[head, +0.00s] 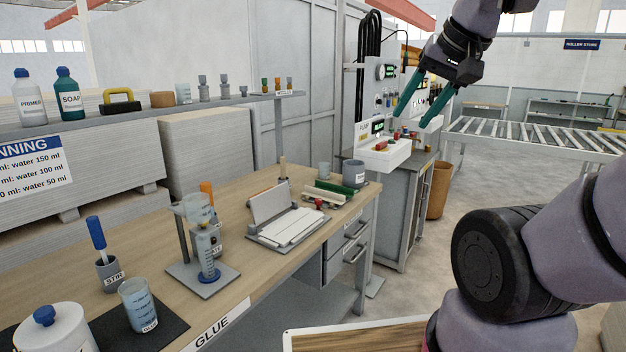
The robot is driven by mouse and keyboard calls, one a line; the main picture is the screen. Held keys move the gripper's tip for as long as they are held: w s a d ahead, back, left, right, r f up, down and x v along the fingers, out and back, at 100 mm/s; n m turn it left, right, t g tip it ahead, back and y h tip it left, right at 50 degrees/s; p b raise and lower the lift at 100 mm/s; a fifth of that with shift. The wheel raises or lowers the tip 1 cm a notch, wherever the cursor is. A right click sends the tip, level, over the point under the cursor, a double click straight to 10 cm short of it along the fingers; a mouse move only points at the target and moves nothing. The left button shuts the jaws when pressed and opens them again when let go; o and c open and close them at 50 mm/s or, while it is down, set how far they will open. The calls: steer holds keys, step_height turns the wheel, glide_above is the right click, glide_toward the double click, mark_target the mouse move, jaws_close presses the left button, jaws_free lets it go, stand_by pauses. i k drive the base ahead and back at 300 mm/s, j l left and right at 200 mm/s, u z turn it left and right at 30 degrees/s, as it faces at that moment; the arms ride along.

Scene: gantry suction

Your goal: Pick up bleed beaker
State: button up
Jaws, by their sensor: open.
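My gripper (411,121) is at the upper right with its two teal fingers apart and pointing down. Nothing is between them. In the picture, they overlap a white wall unit with a tray (384,157). No label that reads "bleed" can be made out. Another clear beaker (183,93) stands on the shelf. A beaker labelled GLUE (138,305) stands at the near left. I cannot tell which is the bleed beaker.
A brown bin (440,190) and a roller conveyor (535,138) are at the right. Floor between is clear.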

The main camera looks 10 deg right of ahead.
mark_target(323, 167)
steer(key=i+l, duration=0.1)
steer(key=l, duration=0.25)
steer(key=i+l+u, duration=0.15)
steer(key=l, duration=0.15)
steer(key=l+u, duration=0.1)
steer(key=u, duration=0.7)
steer(key=i+l+u, duration=0.15)
steer(key=l+u, duration=0.2)
steer(key=l, duration=0.2)
steer(key=i+l+u, duration=0.1)
steer(key=l+u, duration=0.25)
steer(key=l, duration=0.2)
steer(key=l+u, duration=0.35)
steer(key=l, duration=1.15)
steer(key=l+u, duration=0.1)
steer(key=l, duration=0.8)
steer(key=k+l, duration=0.15)
steer(key=l, duration=0.8)
steer(key=i+u, duration=0.05)
